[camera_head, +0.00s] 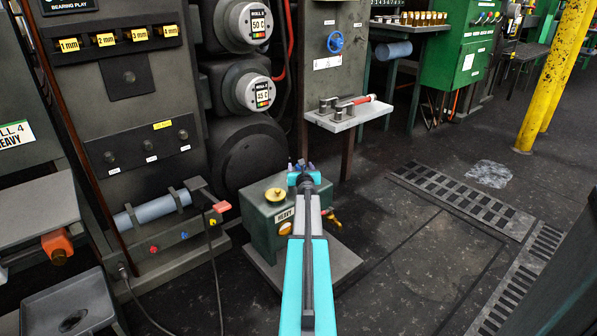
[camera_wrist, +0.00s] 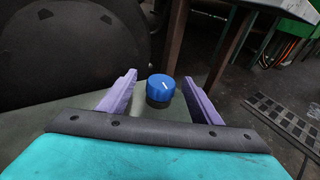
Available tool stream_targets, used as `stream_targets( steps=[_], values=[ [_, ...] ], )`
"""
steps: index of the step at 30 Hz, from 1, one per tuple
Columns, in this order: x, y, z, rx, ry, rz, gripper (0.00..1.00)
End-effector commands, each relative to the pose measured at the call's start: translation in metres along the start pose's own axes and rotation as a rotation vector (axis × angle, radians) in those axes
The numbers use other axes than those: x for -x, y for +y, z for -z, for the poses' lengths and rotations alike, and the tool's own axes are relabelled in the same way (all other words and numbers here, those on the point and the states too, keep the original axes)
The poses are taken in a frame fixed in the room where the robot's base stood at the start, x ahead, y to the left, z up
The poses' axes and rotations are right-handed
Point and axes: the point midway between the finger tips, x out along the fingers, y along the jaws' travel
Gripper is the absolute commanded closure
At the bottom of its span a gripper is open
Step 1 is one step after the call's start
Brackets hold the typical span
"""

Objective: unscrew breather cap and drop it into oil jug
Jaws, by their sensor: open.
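A round blue cap (camera_wrist: 161,87) with a white mark on top stands on the grey-green gearbox top, between the purple fingers of my gripper (camera_wrist: 159,79) in the wrist view. The fingers are apart, with a gap on each side of the cap. I cannot make out an oil jug in either view.
A yellow cap (camera_head: 275,195) stands on the box left of my arm. Behind is a small white shelf (camera_head: 345,121) with metal parts. Dark machine rolls and a control panel (camera_head: 148,150) stand at the left. Open floor with grating (camera_head: 462,200) lies right.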

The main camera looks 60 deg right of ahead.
Motion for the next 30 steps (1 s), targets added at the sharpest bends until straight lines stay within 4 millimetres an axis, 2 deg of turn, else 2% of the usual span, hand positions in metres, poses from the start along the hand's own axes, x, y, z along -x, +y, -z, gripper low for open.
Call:
stream_targets(
  steps=[11, 14, 19, 20, 21, 24, 26, 30],
  values=[
    [-0.0026, 0.0003, -0.0001, 0.000, 0.000, 0.000, 0.42],
    [-0.0025, 0.0004, -0.0001, 0.000, 0.000, 0.000, 0.55],
    [-0.0025, 0.0010, 0.0000, 0.000, 0.000, -0.002, 0.84],
    [-0.0025, 0.0013, 0.0000, 0.000, 0.000, -0.002, 0.85],
    [-0.0026, 0.0016, 0.0000, 0.000, 0.000, -0.003, 0.67],
    [-0.0026, 0.0024, 0.0001, 0.000, 0.000, -0.004, 0.83],
    [-0.0025, 0.0028, 0.0000, 0.000, 0.000, -0.005, 0.87],
    [-0.0029, 0.0029, 0.0000, 0.003, 0.000, -0.020, 0.87]
  ],
)
